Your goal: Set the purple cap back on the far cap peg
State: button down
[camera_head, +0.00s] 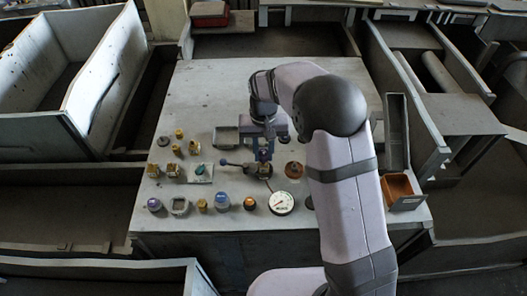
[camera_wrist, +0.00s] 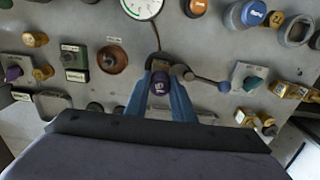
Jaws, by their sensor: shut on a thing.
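The purple cap (camera_wrist: 160,83) is between the two blue fingers of my gripper (camera_wrist: 160,92) in the wrist view, and the fingers are shut on it. In the head view my gripper (camera_head: 263,154) is over the middle of the grey panel (camera_head: 225,90), and the cap is hard to make out there. A small dark post is just above the cap in the wrist view, close to a brown block. I cannot tell whether the cap touches anything below it. I cannot tell which fitting is the far cap peg.
A black lever (camera_wrist: 205,80) is just right of the fingers in the wrist view. A copper disc (camera_wrist: 112,60) and white gauge (camera_head: 281,203) are nearby. Several knobs and brass fittings cover the panel's left side. An orange-lined bin (camera_head: 416,201) stands at right. The panel's back left is clear.

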aim_at(263, 152)
jog(key=shift+f+b, duration=0.55)
jog(key=shift+f, duration=0.5)
dwell(0.5)
jog(key=c, duration=1.4)
grip_release()
jog(key=shift+c, duration=0.2)
jog(key=shift+o, duration=0.7)
jog(key=shift+o, duration=1.4)
jog(key=shift+r, duration=0.15)
jog(key=shift+r+p, duration=3.1)
jog(key=shift+r, duration=0.6)
